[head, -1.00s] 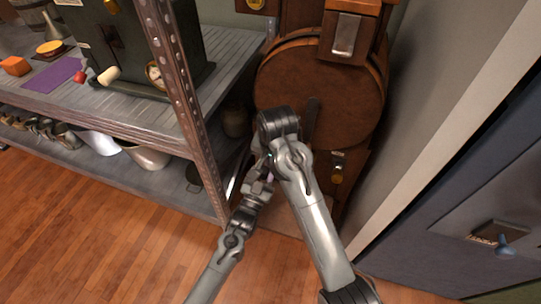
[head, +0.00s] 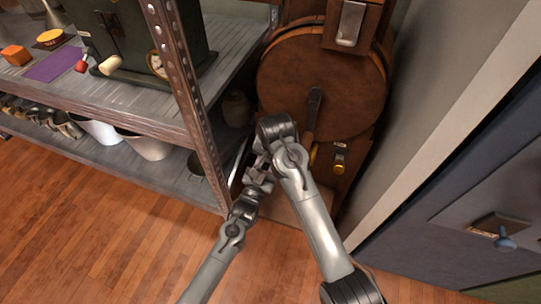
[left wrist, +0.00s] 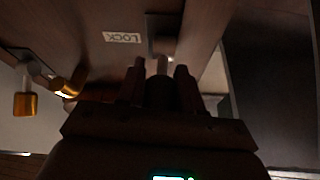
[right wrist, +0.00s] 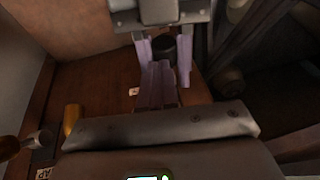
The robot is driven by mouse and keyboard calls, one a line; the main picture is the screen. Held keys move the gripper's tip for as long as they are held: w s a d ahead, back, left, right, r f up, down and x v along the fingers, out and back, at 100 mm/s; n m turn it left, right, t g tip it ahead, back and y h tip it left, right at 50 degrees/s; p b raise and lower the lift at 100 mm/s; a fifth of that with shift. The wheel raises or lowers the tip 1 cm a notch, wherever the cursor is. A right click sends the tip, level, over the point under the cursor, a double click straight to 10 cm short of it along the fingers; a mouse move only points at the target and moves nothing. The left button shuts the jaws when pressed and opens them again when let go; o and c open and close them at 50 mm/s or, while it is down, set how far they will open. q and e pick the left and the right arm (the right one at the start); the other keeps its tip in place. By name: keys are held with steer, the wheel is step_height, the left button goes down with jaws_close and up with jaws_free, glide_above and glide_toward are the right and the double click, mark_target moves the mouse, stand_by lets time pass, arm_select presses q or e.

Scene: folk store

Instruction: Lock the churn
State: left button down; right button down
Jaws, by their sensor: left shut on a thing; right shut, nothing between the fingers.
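The churn (head: 285,70) is a round brown wooden drum in a wooden frame, with a dark crank (head: 314,103) hanging down its front. In the left wrist view a LOCK label (left wrist: 122,38) sits on the wood above my left gripper (left wrist: 158,75). That gripper is shut on a dark lock handle (left wrist: 158,92), close to the label. The handle also shows in the right wrist view (right wrist: 163,47), between the left fingers. My right gripper (right wrist: 160,70) is shut and empty just below it. In the head view my right wrist hides both gripper tips.
A metal shelf (head: 193,110) with goods stands close on the left. A pale wall edge (head: 420,120) and a blue-grey cabinet (head: 490,185) are on the right. A brass knob (head: 339,168) sits low on the churn's frame. Open wooden floor (head: 90,215) lies in front.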

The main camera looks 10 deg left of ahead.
arm_select(q)
steer(key=shift+s+d, duration=0.1)
steer(key=shift+d, duration=0.05)
arm_select(e)
steer(key=shift+s+f+t, duration=0.25)
steer(key=shift+f+t, duration=0.35)
steer(key=shift+f, duration=0.2)
arm_select(q)
steer(key=c, duration=0.8)
jaws_free()
arm_select(e)
steer(key=shift+a, duration=0.15)
steer(key=shift+r, duration=0.15)
steer(key=shift+w, duration=0.1)
arm_select(q)
steer(key=shift+a, duration=0.2)
arm_select(e)
steer(key=shift+r, duration=0.1)
